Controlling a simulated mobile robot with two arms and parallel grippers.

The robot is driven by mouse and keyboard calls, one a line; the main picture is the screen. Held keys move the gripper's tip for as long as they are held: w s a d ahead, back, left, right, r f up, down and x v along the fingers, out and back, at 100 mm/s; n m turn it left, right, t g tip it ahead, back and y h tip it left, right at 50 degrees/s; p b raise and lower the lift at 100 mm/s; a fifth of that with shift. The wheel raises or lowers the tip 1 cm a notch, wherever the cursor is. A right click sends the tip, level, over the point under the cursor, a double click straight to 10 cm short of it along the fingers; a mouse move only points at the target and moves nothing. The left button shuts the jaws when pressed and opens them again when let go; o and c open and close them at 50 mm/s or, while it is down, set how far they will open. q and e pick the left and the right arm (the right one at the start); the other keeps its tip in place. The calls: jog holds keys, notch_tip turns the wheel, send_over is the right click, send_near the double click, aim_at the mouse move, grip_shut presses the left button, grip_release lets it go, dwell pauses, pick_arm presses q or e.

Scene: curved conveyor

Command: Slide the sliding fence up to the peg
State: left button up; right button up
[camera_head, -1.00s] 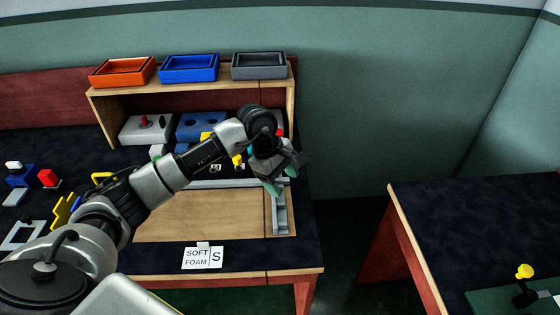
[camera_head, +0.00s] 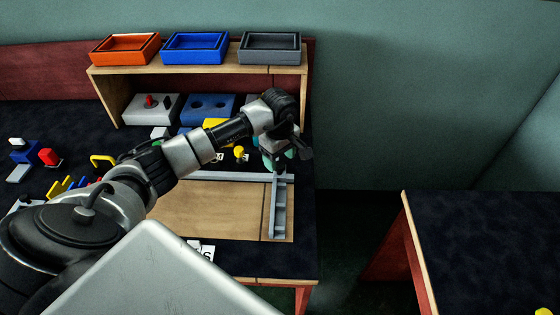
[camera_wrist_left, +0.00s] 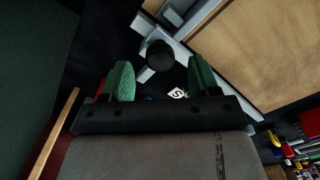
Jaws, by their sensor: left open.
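The sliding fence (camera_head: 279,212) is a grey bar lying front to back across the right end of a wooden board. Its far end meets a grey rail (camera_head: 230,176) along the board's back edge. My left gripper (camera_head: 277,164) is above the fence's far end, fingers pointing down. In the left wrist view its green fingers (camera_wrist_left: 160,78) are apart, with a black round knob (camera_wrist_left: 160,54) in line with the gap between them. I cannot tell whether they touch it. I cannot make out the peg. My right gripper is out of view.
A wooden shelf bears orange (camera_head: 124,49), blue (camera_head: 195,48) and grey (camera_head: 269,48) trays. Blocks stand beneath it. The wooden board (camera_head: 205,212) is bare left of the fence. A sign (camera_head: 204,251) is partly covered at the front. Another table (camera_head: 480,240) stands right, across a gap.

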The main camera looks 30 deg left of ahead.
pick_arm(q)
jog(key=shift+f, duration=1.3)
jog(key=c, duration=0.3)
grip_shut()
jog(key=s+a, duration=0.1)
jog(key=a, duration=0.1)
jog(key=s+a, duration=0.2)
jog(key=a, duration=0.1)
jog(key=s+a+b, duration=0.1)
jog(key=s+a, duration=0.1)
jog(key=a, duration=0.1)
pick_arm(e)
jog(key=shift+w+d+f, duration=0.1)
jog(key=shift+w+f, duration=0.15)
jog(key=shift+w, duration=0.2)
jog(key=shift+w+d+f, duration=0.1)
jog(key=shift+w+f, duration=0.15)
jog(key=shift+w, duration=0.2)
pick_arm(q)
jog(key=shift+o, duration=1.3)
grip_release()
jog(key=shift+a, duration=0.1)
jog(key=shift+o, duration=0.2)
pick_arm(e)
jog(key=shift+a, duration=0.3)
